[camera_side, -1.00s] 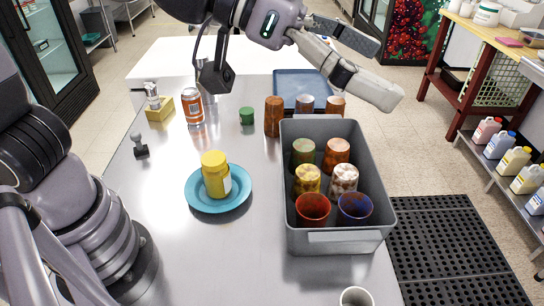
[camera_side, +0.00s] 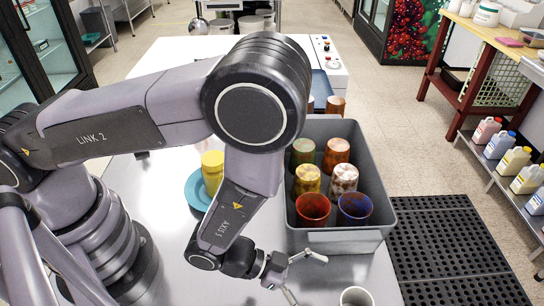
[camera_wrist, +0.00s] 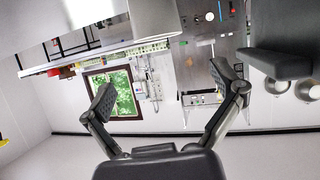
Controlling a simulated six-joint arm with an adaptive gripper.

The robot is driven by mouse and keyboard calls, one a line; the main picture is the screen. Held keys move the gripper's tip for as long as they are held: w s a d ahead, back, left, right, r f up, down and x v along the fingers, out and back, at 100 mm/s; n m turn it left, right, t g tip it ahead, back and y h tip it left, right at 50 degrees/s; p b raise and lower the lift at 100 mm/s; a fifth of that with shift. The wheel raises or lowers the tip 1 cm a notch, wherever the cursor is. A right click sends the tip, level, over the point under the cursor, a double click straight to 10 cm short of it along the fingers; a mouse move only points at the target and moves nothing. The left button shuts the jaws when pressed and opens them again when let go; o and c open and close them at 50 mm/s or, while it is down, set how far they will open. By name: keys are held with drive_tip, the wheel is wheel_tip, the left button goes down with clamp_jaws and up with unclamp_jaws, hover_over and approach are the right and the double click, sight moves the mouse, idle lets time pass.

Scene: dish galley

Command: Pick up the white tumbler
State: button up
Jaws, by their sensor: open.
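The white tumbler (camera_side: 356,297) stands on the steel counter at the bottom edge of the side view, cut off by the frame, with its open mouth showing. My gripper (camera_side: 308,279) is just left of it and a little higher in the picture, fingers spread and pointing right. Nothing is between the fingers.
A grey bin (camera_side: 388,205) holding several patterned tumblers stands behind the white tumbler. A yellow jar (camera_side: 212,170) on a blue plate (camera_side: 194,190) is partly hidden by my arm. The counter (camera_side: 345,268) is bare between bin and tumbler.

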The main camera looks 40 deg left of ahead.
sight(357, 305)
wheel_tip(357, 305, down, 2)
drive_tip(key=shift+w+d+f, duration=0.1)
drive_tip(key=shift+d+f, duration=0.05)
drive_tip(key=shift+f, duration=0.05)
drive_tip(key=x, duration=0.7)
drive_tip(key=shift+w+d+f, duration=0.1)
drive_tip(key=shift+c, duration=0.4)
drive_tip(key=c, duration=1.2)
